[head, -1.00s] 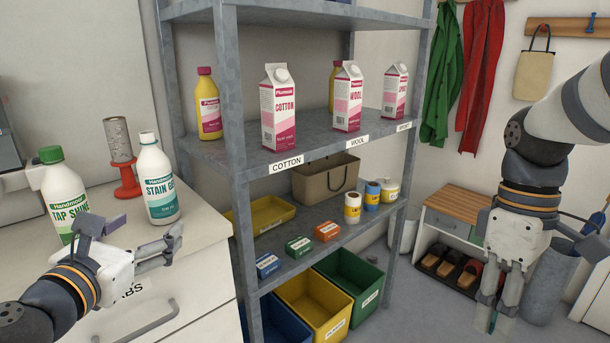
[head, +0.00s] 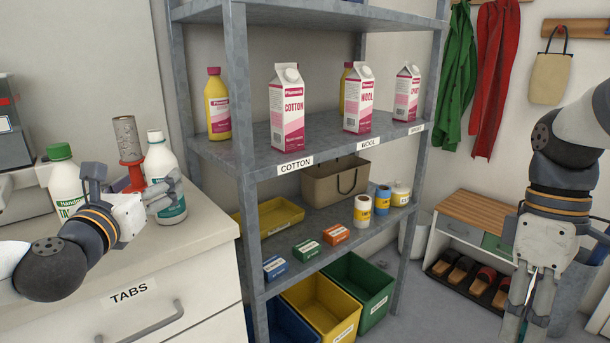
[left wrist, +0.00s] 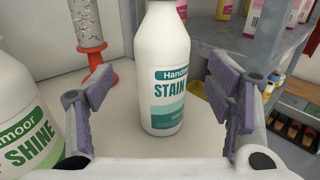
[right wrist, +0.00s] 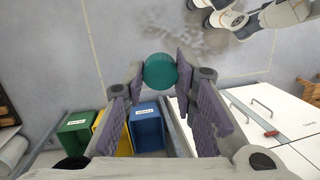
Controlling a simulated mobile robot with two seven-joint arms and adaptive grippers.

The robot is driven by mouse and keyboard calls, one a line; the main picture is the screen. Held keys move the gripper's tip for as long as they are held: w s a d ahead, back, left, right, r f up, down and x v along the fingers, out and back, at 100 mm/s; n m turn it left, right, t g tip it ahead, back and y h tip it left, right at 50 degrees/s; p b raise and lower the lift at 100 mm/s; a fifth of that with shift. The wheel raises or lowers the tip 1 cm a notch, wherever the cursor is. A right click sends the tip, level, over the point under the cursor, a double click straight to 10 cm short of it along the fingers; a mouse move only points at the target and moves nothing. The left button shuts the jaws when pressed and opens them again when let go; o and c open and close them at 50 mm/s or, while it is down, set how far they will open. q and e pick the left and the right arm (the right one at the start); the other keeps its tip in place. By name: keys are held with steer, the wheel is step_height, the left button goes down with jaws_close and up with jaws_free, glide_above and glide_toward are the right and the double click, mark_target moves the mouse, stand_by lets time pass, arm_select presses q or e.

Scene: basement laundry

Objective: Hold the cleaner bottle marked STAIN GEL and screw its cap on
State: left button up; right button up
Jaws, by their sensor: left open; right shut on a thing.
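The STAIN GEL bottle (head: 158,160) is white with a teal label and stands upright on the white counter, its narrow white top bare of any coloured cap. My left gripper (head: 160,190) is open in front of it and partly hides it. In the left wrist view the bottle (left wrist: 166,75) shows between the spread fingers, with a gap on each side; its top is out of frame. My right gripper (head: 528,318) is out to the right, over the floor. In the right wrist view it is shut on a round teal cap (right wrist: 160,71). The head view does not show the cap clearly.
The TAP SHINE bottle (head: 65,182), with a green cap, stands left of my left gripper. A red-based holder (head: 131,160) is close behind the STAIN GEL bottle. The metal shelf (head: 240,150) with cartons rises right of the counter. Coloured bins (head: 345,318) sit below.

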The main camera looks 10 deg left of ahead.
mark_target(163, 172)
arm_select(q)
steer(key=shift+w, duration=0.2)
steer(key=w, duration=0.5)
steer(key=shift+a, duration=0.35)
arm_select(e)
steer(key=shift+f, duration=0.15)
arm_select(q)
steer(key=shift+c, duration=0.3)
